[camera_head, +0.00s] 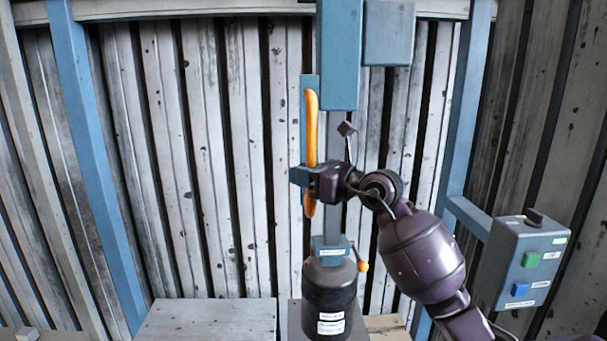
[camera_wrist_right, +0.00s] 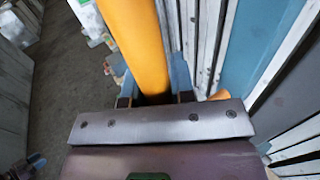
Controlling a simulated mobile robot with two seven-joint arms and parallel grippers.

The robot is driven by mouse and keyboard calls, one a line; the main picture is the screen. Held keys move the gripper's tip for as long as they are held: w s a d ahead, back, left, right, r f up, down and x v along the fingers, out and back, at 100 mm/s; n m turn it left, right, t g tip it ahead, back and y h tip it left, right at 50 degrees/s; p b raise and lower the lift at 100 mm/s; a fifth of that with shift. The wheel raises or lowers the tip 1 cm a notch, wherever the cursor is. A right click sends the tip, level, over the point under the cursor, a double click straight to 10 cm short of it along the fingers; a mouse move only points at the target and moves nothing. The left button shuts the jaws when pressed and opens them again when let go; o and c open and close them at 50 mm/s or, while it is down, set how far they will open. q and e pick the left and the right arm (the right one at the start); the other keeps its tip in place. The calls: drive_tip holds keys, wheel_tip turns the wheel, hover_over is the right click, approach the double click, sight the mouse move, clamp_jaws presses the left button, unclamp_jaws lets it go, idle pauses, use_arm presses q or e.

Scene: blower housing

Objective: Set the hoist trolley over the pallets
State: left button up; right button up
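A hoist with a blue upright housing (camera_head: 340,55) and a grey mast stands mid-picture in the head view. A long orange handle (camera_head: 311,110) runs upright along its left side; it also fills the middle of the right wrist view (camera_wrist_right: 140,40). My right gripper (camera_head: 318,183) is at the handle's middle, its short fingers on either side of the bar, apparently closed on it. A dark cylinder (camera_head: 329,295) with white labels is at the mast's foot. Pale plank tops (camera_head: 205,318), perhaps pallets, lie low. I cannot make out the trolley above.
A grey control box (camera_head: 522,265) with green and blue buttons stands at the right. Blue posts (camera_head: 92,150) flank the hoist at left and right. A worn plank wall (camera_head: 215,150) closes the back. Bare floor (camera_wrist_right: 60,90) shows in the right wrist view.

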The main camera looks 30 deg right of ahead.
clamp_jaws()
drive_tip(key=shift+d, duration=0.1)
drive_tip(key=shift+s+d+f, duration=0.1)
drive_tip(key=shift+s+d, duration=0.05)
drive_tip(key=shift+d, duration=0.15)
drive_tip(key=s+d+b, duration=0.1)
drive_tip(key=s+d, duration=0.6)
drive_tip(key=d, duration=0.4)
drive_tip(key=shift+d, duration=0.2)
